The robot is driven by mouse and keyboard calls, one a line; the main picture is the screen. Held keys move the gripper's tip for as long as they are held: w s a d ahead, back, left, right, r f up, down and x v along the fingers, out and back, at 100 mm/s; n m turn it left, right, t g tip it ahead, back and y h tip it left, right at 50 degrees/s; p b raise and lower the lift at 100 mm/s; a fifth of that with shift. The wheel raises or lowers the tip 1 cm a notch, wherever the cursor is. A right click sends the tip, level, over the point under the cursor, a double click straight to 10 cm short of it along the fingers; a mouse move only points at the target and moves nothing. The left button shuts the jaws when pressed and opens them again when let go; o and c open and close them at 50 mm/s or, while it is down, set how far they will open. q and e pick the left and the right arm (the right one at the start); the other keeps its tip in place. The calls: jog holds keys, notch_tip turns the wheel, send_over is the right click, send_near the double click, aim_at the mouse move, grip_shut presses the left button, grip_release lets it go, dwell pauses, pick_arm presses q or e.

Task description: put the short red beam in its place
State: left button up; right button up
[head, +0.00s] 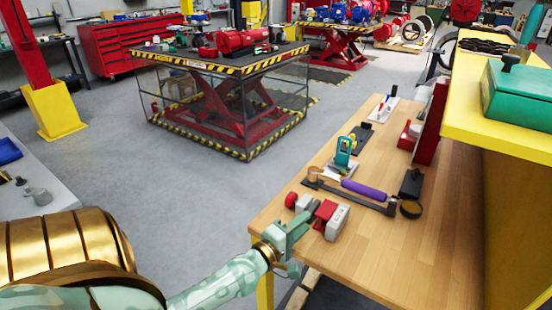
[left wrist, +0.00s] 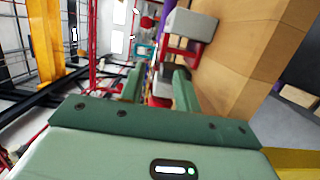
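A short red piece (head: 325,210), which looks like the red beam, lies at the near left corner of the wooden table (head: 400,250), against a light grey block (head: 337,223). Both also show in the left wrist view, the red part (left wrist: 184,51) beside the grey block (left wrist: 192,25). My left gripper (head: 300,225) is at the table's corner, just left of the red piece. In the left wrist view its fingers (left wrist: 158,90) stand apart, with red and whitish parts seen between them. I see no grip on anything. My right gripper is out of view. I cannot tell which spot is the beam's place.
Behind the gripper lie a red knob (head: 291,200) and a dark bar with a purple handle (head: 362,189). A teal tool (head: 343,152) stands farther back. A yellow shelf (head: 500,130) with a green box (head: 518,95) borders the right. The table's near middle is clear.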

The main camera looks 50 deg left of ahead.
pick_arm(q)
jog(key=s, duration=1.2)
jog(key=shift+d, duration=0.2)
